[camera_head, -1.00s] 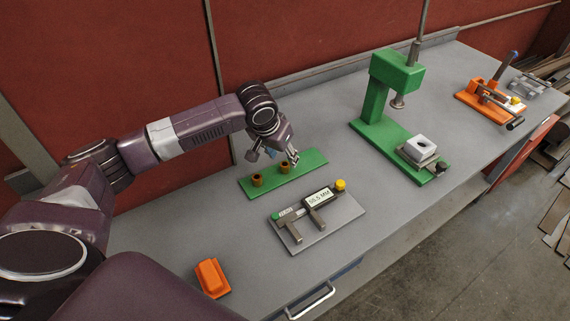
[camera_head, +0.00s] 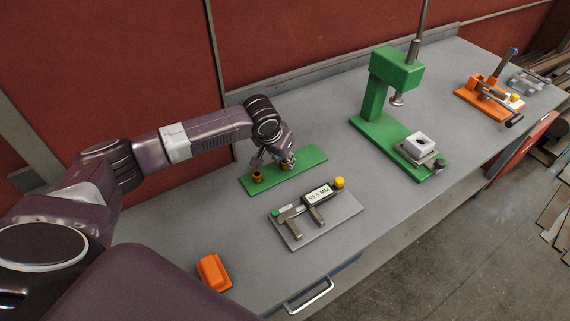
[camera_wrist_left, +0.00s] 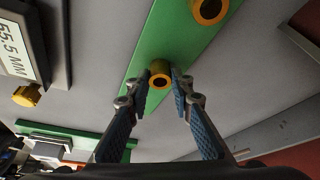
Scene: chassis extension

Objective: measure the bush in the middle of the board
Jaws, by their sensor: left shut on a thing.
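A green board (camera_head: 314,160) lies on the grey bench, and it also shows in the wrist view (camera_wrist_left: 205,55). A brass-coloured bush (camera_wrist_left: 160,77) stands in the middle of the board. My left gripper (camera_head: 286,164) is down over the board, shut on this middle bush, with one finger on each side in the wrist view (camera_wrist_left: 160,82). In the head view the gripper partly hides it. A second bush (camera_head: 257,177) stands toward the board's left end. A digital caliper (camera_head: 318,195) reading 55.5 MM lies on a grey plate (camera_head: 333,219). My right gripper is out of view.
A green press (camera_head: 377,105) stands to the right with a light block (camera_head: 420,142) on its base. An orange clamp fixture (camera_head: 484,100) is at the far right. An orange block (camera_head: 213,271) lies at the front left. A red wall (camera_head: 300,35) backs the bench.

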